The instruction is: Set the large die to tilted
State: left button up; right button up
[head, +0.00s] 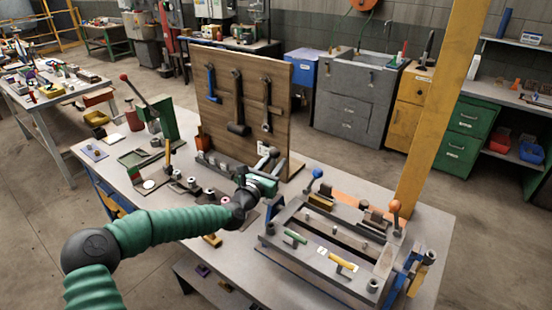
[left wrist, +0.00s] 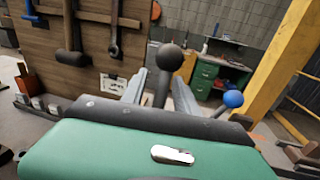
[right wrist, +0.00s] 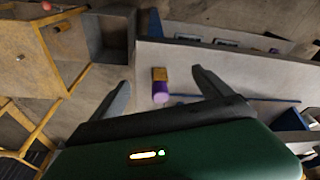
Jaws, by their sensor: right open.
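My left gripper (head: 265,168) is over the middle of the main bench, in front of the tool board. In the left wrist view, its two grey fingers (left wrist: 160,92) stand close on either side of a dark lever with a round black knob (left wrist: 170,58) and appear closed on its stem. What the lever's lower end joins is hidden behind the gripper. Several small round metal pieces (head: 191,183) stand in a row left of the gripper. I cannot tell which thing is the large die. My right gripper (right wrist: 161,84) is open and empty; the head view does not show it.
A grey frame fixture (head: 315,278) with blue-knobbed (head: 318,174) and orange-knobbed (head: 395,206) levers fills the bench's right side. The wooden tool board (head: 245,90) stands behind. A yellow post (head: 440,110) rises at right. A purple-and-yellow object (right wrist: 160,86) lies beyond my right fingers.

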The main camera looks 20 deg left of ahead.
pick_arm(q)
jog(key=shift+w+d, duration=0.35)
jog(key=shift+w, duration=0.5)
jog(key=shift+a, duration=0.1)
jog(key=shift+a, duration=0.15)
jog(key=c, duration=0.5)
grip_shut()
jog(key=shift+r, duration=0.1)
jog(key=shift+r, duration=0.1)
